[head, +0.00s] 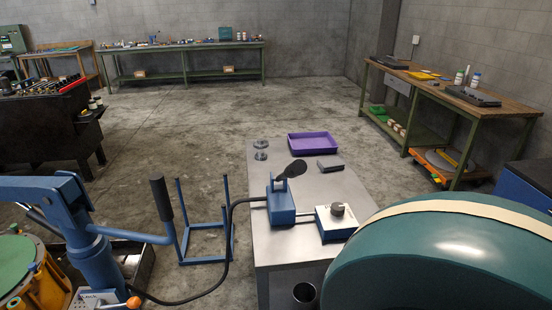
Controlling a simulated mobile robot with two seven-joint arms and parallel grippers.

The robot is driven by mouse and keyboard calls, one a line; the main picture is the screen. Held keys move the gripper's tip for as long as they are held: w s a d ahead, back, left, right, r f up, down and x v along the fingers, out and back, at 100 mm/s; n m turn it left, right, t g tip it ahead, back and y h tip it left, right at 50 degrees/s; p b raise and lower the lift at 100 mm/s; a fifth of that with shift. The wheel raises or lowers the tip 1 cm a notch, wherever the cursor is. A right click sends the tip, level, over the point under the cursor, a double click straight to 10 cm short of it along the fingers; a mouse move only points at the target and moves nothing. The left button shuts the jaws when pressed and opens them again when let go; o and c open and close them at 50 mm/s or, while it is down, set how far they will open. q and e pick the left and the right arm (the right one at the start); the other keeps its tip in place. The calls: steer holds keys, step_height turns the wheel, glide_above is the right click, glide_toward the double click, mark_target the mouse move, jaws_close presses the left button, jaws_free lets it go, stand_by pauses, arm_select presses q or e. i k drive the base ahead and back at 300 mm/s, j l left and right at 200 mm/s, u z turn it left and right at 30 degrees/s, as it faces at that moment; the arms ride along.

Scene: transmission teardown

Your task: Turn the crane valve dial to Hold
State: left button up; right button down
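A small box with a white top (328,226) stands on the metal table, right of the middle of the head view. A round grey dial (337,210) sits on top of it. Markings on the white face are too small to read, so I cannot tell the dial's setting. A blue pump unit (281,206) with a black-ended lever stands left of the box, joined to it by a thin rod. A black hose (228,240) runs from the pump to the blue crane (85,235) at the left. Neither of my grippers is in view.
A large teal rounded body (440,260) with a cream band fills the lower right, close by the dial box. A purple tray (313,145) and a dark block (330,164) lie farther back on the metal table (270,178). A blue frame (205,225) stands left of it.

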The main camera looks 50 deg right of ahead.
mark_target(337, 209)
steer(key=z, duration=1.5)
steer(key=i+l, duration=0.1)
steer(key=l, duration=0.3)
steer(key=i+l, duration=0.1)
steer(key=l, duration=0.3)
steer(key=i+l+u, duration=0.1)
steer(key=l, duration=0.25)
steer(key=i+l, duration=0.1)
steer(key=l, duration=0.3)
steer(key=i+l, duration=0.1)
steer(key=l, duration=0.3)
